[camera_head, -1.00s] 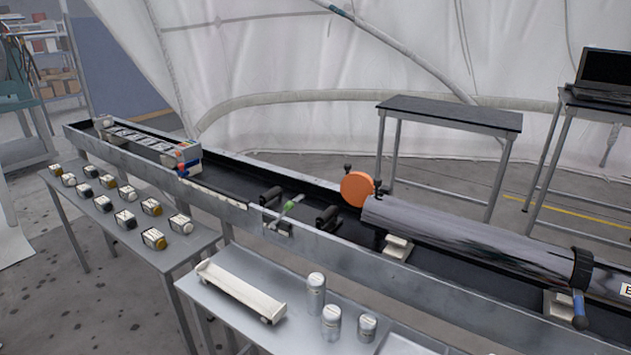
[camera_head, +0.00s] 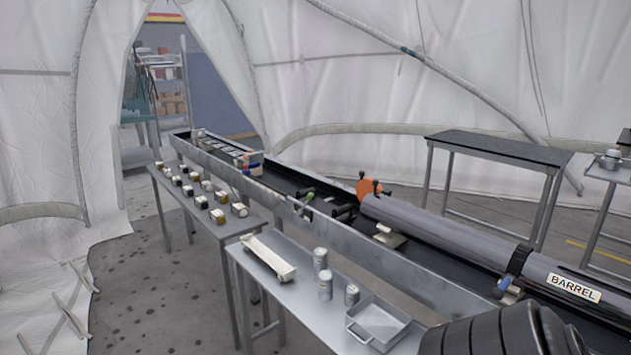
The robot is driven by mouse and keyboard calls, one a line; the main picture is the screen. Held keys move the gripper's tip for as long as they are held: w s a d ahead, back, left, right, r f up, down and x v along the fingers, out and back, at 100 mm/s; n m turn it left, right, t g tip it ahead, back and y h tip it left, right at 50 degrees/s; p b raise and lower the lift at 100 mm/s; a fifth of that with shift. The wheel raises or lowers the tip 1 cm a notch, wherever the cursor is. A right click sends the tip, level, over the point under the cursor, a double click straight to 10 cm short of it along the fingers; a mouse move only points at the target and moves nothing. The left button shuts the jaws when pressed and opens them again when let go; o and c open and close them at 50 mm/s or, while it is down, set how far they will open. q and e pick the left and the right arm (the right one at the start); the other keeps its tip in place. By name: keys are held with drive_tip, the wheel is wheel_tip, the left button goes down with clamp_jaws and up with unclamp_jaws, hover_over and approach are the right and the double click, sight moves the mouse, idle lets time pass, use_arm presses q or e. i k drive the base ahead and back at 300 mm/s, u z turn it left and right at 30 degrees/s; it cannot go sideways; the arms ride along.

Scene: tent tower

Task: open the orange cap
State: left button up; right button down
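The orange cap (camera_head: 367,188) is at the far left end of the long grey barrel (camera_head: 445,232), with small black knobs beside it. The barrel lies in the long black-floored trough and bears a "BARREL" label at right. The cap appears to sit against the barrel's end; whether it is latched cannot be told. A dark ribbed part of my own body (camera_head: 505,330) shows at the bottom right, well apart from the cap. Neither gripper's fingers are in view.
A side table with a white tray (camera_head: 268,257), several metal canisters (camera_head: 325,285) and a metal pan (camera_head: 378,322) stands before the trough. Another table (camera_head: 195,200) holds several small blocks. A black-topped table (camera_head: 498,148) stands behind. Floor at left is clear.

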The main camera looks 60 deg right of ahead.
sight(364, 187)
drive_tip(key=z, duration=0.25)
drive_tip(key=i, duration=1.7)
drive_tip(key=z, duration=1.45)
drive_tip(key=i, duration=1.25)
drive_tip(key=z, duration=1.2)
drive_tip(key=i, duration=0.15)
drive_tip(key=z, duration=0.4)
